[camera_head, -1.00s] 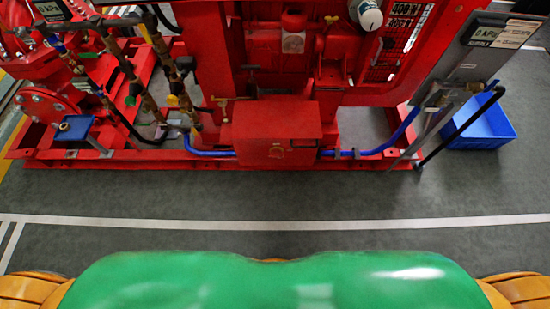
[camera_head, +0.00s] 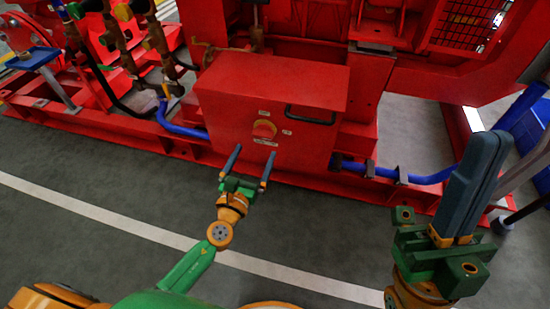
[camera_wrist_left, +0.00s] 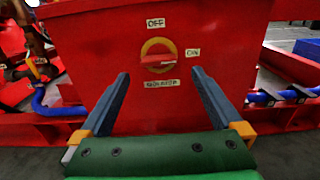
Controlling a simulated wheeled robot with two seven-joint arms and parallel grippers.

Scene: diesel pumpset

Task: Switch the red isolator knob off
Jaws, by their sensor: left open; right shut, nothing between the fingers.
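The red isolator knob (camera_head: 264,129) with a yellow ring is on the front of a red box (camera_head: 222,115). In the left wrist view the knob (camera_wrist_left: 158,60) has its handle lying roughly level, towards the ON label (camera_wrist_left: 193,53) at its right. The OFF label (camera_wrist_left: 156,23) is above it and the ISOLATOR label (camera_wrist_left: 160,84) below. My left gripper (camera_head: 251,158) is open and empty, pointing at the box. Its fingers are apart from the knob, one to each side and lower in the wrist view. My right gripper (camera_head: 492,142) is shut and empty at the right.
A black handle (camera_head: 311,116) is on the box, right of the knob. Blue pipes (camera_head: 430,178) run along the red base frame on both sides. A blue bin (camera_head: 528,128) stands at the right edge. Grey floor in front of the frame is clear.

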